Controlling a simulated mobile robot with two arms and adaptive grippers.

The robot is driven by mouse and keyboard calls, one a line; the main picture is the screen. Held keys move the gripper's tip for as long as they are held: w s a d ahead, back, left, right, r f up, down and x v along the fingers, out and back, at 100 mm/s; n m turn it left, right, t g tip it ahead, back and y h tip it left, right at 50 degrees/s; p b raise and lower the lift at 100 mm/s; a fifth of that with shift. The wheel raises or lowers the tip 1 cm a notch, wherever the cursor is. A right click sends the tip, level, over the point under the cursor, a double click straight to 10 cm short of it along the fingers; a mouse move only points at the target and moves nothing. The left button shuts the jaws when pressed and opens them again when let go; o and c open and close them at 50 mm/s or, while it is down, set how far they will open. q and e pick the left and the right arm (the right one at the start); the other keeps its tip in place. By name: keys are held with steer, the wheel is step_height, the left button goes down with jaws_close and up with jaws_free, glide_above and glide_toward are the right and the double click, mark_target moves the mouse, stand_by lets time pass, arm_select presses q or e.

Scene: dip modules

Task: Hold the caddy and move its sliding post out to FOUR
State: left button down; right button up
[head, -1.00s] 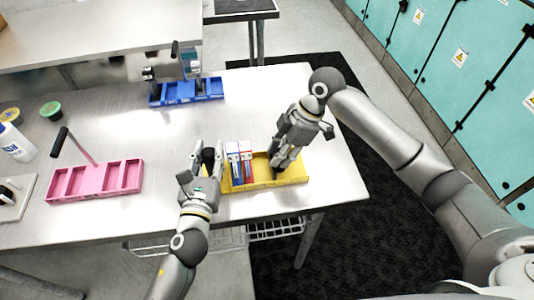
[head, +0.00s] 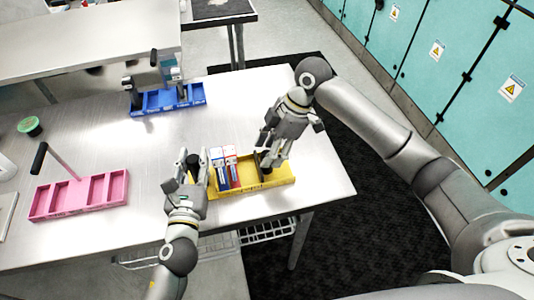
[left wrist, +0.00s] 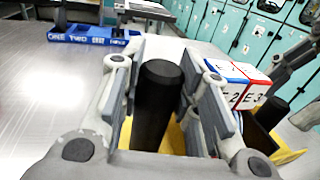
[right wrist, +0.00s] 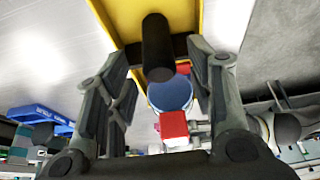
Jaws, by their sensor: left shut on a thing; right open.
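The yellow caddy (head: 282,181) lies on the metal table near its front right edge. My left gripper (head: 187,172) is shut on the black upright handle (left wrist: 157,105) at the caddy's left end. Blue-and-white and red-and-white boxes (head: 224,168) stand in the caddy beside it; the left wrist view shows digits 2 and 3 on them. My right gripper (head: 270,160) is open over the caddy's right part, next to a dark divider. In the right wrist view the sliding post's black grip (right wrist: 158,45) is between its spread fingers. The caddy's own slot labels are hidden.
A pink caddy (head: 80,196) with a tilted black handle lies to the left. A blue caddy (head: 168,100) stands at the back; its labels show in the left wrist view (left wrist: 85,38). A green-lidded tub (head: 30,126) is at the far left. The table between these is clear.

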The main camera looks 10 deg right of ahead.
steer(key=v, duration=0.9)
steer(key=shift+r, duration=0.3)
steer(key=shift+d, duration=0.15)
arm_select(q)
steer(key=c, duration=1.4)
jaws_free()
step_height(320, 180, up, 8)
steer(key=p, duration=0.8)
steer(key=shift+f, duration=0.2)
arm_select(e)
step_height(320, 180, up, 8)
arm_select(q)
steer(key=shift+f, duration=0.1)
arm_select(e)
steer(key=shift+f, duration=0.15)
